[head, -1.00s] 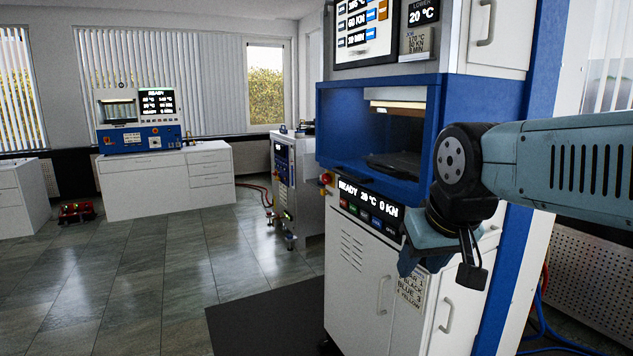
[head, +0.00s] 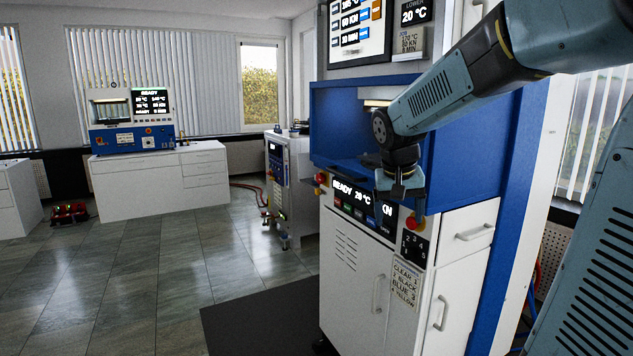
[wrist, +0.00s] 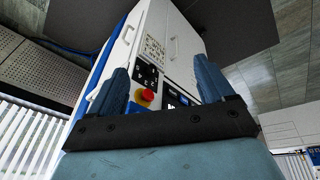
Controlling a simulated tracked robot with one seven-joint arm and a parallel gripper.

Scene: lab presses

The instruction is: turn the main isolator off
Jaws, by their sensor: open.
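The blue and white press (head: 330,120) stands ahead of me, its lit display reading READY 20 °C. A red control with yellow around it (head: 411,222) sits right of the display, partly behind my gripper. In the wrist view this red and yellow control (wrist: 147,95) shows between the fingers, nearer the left one. A second red control (head: 321,178) is at the left end of the display. I cannot tell which one is the main isolator, or its position. My gripper (head: 401,194) is open and empty in front of the panel; it also shows in the wrist view (wrist: 165,85).
White cabinet doors with handles (head: 441,312) are lower down. A blue bench press (head: 132,138) stands far left. Floor left of the dark mat (head: 265,315) is clear.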

